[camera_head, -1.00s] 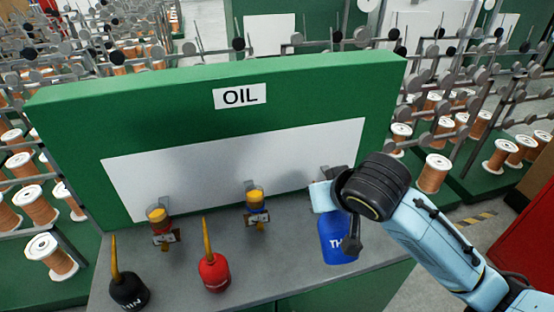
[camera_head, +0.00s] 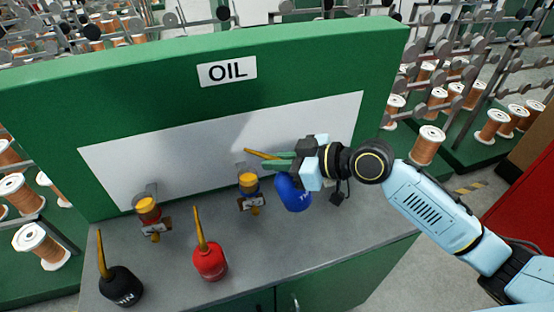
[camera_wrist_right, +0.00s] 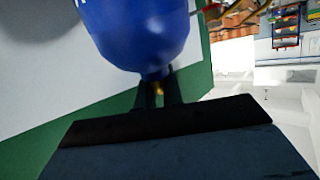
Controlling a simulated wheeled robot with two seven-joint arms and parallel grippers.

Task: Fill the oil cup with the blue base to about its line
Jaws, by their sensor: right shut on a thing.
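My right gripper (camera_head: 284,163) is shut on the neck of a blue oil can (camera_head: 293,193), held in the air and tilted. Its yellow spout points left, with the tip above the oil cup with the blue base (camera_head: 249,187). The cup has an amber upper part; its line and oil level are too small to tell. In the right wrist view the blue can (camera_wrist_right: 140,30) fills the top, its neck between my fingers (camera_wrist_right: 158,95). I cannot see any oil flowing. My left gripper is not in view.
A second cup with a red base (camera_head: 149,212) stands to the left. A red oil can (camera_head: 210,260) and a black oil can (camera_head: 121,286) stand upright on the grey bench (camera_head: 290,250). A green back panel (camera_head: 130,88) with an OIL sign rises behind.

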